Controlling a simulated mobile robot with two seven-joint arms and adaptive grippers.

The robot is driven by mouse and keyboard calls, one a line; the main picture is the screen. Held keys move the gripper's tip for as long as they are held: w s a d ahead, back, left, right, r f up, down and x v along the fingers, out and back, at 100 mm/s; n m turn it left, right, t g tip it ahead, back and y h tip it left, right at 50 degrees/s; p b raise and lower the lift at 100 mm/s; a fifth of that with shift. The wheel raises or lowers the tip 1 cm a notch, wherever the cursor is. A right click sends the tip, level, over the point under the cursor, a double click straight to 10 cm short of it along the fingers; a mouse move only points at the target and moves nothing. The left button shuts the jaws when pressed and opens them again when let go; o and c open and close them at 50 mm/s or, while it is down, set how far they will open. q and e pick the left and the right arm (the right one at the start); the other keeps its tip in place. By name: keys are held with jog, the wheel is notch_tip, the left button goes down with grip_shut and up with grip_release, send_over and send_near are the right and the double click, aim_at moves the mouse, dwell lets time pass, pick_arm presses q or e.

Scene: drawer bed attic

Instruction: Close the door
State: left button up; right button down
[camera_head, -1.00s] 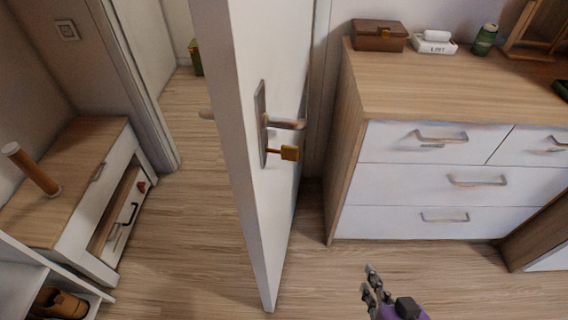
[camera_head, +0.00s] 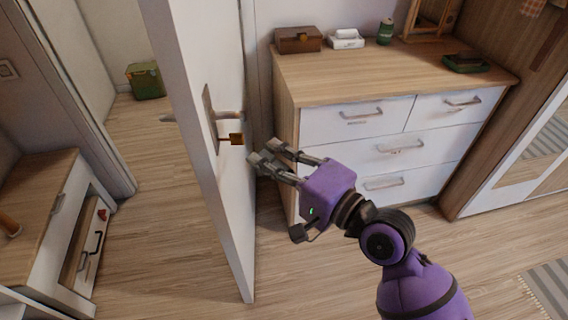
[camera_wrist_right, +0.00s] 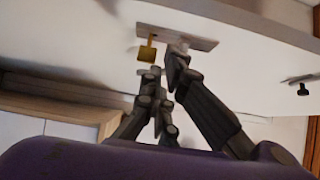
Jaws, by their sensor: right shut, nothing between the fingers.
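The white door (camera_head: 190,60) stands open, its free edge toward me, in the head view. A metal lever handle (camera_head: 228,114) on a plate and a brass-coloured key (camera_head: 236,139) are on its right face. My right gripper (camera_head: 262,160) is shut and empty, just right of the door face and a little below the key. In the right wrist view the fingers (camera_wrist_right: 165,80) point at the door (camera_wrist_right: 90,40), close to the key (camera_wrist_right: 147,50) and handle plate (camera_wrist_right: 190,40). I cannot tell whether they touch. My left gripper is not in view.
A wooden dresser (camera_head: 300,90) with white drawers stands behind my right gripper, with a brown box (camera_head: 298,39) on top. A low bench (camera_head: 40,200) stands left of the door. A green bin (camera_head: 146,82) is beyond the doorway. Wood floor around the door is clear.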

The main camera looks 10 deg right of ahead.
jog(key=w+a, duration=0.3)
jog(key=a, duration=0.3)
jog(key=shift+w+p, duration=0.35)
jog(key=shift+a, duration=0.15)
